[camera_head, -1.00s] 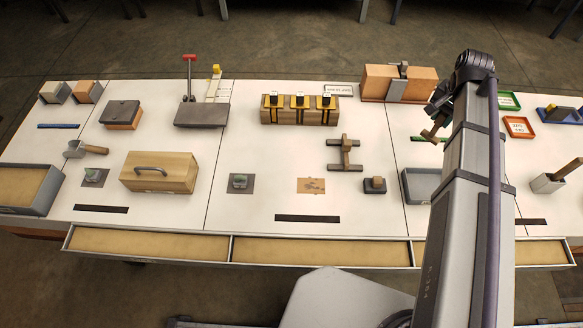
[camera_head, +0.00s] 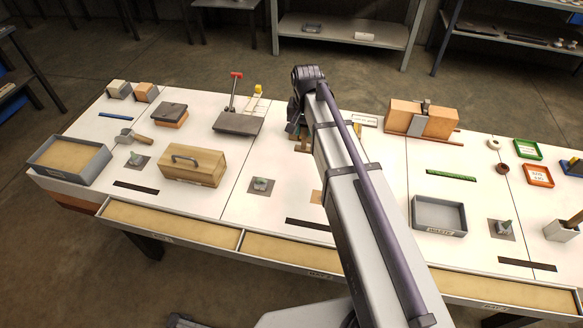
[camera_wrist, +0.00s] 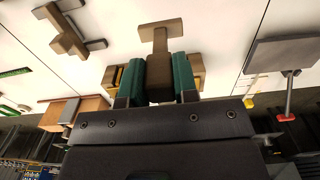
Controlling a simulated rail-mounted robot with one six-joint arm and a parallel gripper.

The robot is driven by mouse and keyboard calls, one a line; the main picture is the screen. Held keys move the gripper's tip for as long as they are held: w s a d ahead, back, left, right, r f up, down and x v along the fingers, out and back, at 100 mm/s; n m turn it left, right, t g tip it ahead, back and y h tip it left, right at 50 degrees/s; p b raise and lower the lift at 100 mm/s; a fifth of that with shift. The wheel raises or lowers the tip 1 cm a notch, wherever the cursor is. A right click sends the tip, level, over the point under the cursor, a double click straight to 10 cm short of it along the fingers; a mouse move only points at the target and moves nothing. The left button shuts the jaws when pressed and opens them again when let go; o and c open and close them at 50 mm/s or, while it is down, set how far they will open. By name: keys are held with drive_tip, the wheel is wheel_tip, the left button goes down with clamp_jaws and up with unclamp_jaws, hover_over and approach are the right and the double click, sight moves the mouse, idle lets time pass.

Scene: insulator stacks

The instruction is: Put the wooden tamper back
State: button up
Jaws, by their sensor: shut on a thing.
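In the wrist view my gripper (camera_wrist: 158,66) has its two teal fingers shut on the brown wooden tamper (camera_wrist: 160,33), which shows as a T shape with its crossbar beyond the fingertips. The tamper is held above the white bench. A brown wooden H-shaped stand (camera_wrist: 70,30) lies on the bench to the upper left in the wrist view, apart from the tamper and with nothing on it. In the head view my arm hides the stand and most of my gripper.
In the head view a wooden box with a handle (camera_head: 200,172), a grey plate with a red-topped lever (camera_head: 237,124) and a grey tray (camera_head: 415,213) stand around my arm.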

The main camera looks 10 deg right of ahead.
sight(304, 149)
wheel_tip(304, 149, down, 10)
drive_tip(key=b, duration=0.8)
drive_tip(key=shift+b, duration=0.3)
drive_tip(key=shift+r+p, duration=0.3)
drive_tip(key=shift+r, duration=0.05)
drive_tip(key=shift+f, duration=0.2)
drive_tip(key=o, duration=0.9)
wheel_tip(304, 149, up, 13)
drive_tip(key=p, duration=1.2)
drive_tip(key=shift+f, duration=0.15)
drive_tip(key=s+n, duration=0.4)
drive_tip(key=s, duration=1.4)
drive_tip(key=shift+s+f+n, duration=0.15)
drive_tip(key=shift+s+n, duration=0.05)
drive_tip(key=shift+n, duration=0.2)
drive_tip(key=shift+d, duration=0.1)
